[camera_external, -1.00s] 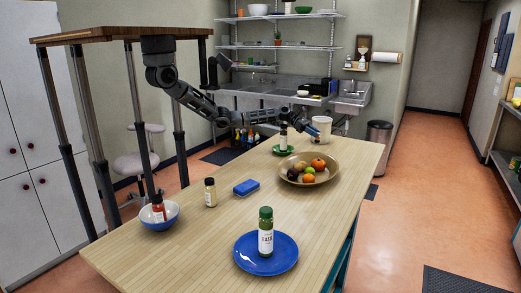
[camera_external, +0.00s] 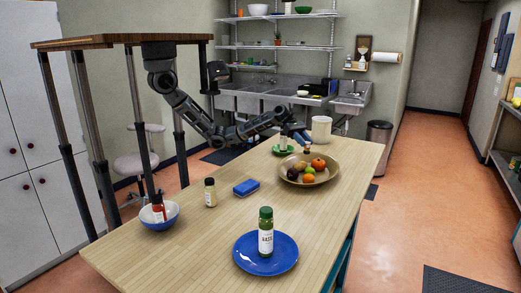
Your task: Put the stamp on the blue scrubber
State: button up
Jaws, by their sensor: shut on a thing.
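The blue scrubber (camera_external: 246,187) lies flat on the wooden table, left of the fruit bowl. My gripper (camera_external: 304,142) is at the far end of the table, above the back rim of the fruit bowl and to the right of the green plate. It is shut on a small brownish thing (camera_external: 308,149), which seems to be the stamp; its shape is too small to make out. My gripper and the held thing are well apart from the scrubber, behind it and to its right.
A brown fruit bowl (camera_external: 289,176), a green plate (camera_external: 275,151) with a bottle, and a white canister (camera_external: 321,129) stand near my gripper. A spice jar (camera_external: 210,192), a blue bowl (camera_external: 145,220) with a bottle and a blue plate (camera_external: 244,262) stand nearer.

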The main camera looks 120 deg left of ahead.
jog(key=s+d+m+g+h+b, duration=0.1)
jog(key=s+d, duration=0.2)
jog(key=d, duration=0.4)
jog(key=s+d+r+m+g+h+b, duration=0.1)
jog(key=s+d, duration=0.1)
jog(key=d, duration=0.4)
jog(key=s+d+m+g+h, duration=0.1)
jog(key=s+d+m+h, duration=0.15)
jog(key=d, duration=0.45)
jog(key=s+d+m+g+b, duration=0.1)
jog(key=s+d+g+b, duration=0.1)
jog(key=s+d, duration=1.05)
jog(key=w+a+f, duration=0.1)
jog(key=a+f, duration=0.1)
jog(key=a, duration=0.1)
jog(key=w+a+f+p, duration=0.1)
jog(key=a+f, duration=0.1)
jog(key=a, duration=0.2)
jog(key=w+a+f, duration=0.1)
jog(key=a+f, duration=0.2)
jog(key=a, duration=0.1)
jog(key=shift+a, duration=0.1)
jog(key=p, duration=0.1)
send_over(247, 182)
jog(key=shift+f, duration=2.1)
jog(key=shift+f, duration=0.2)
jog(key=o, duration=1.1)
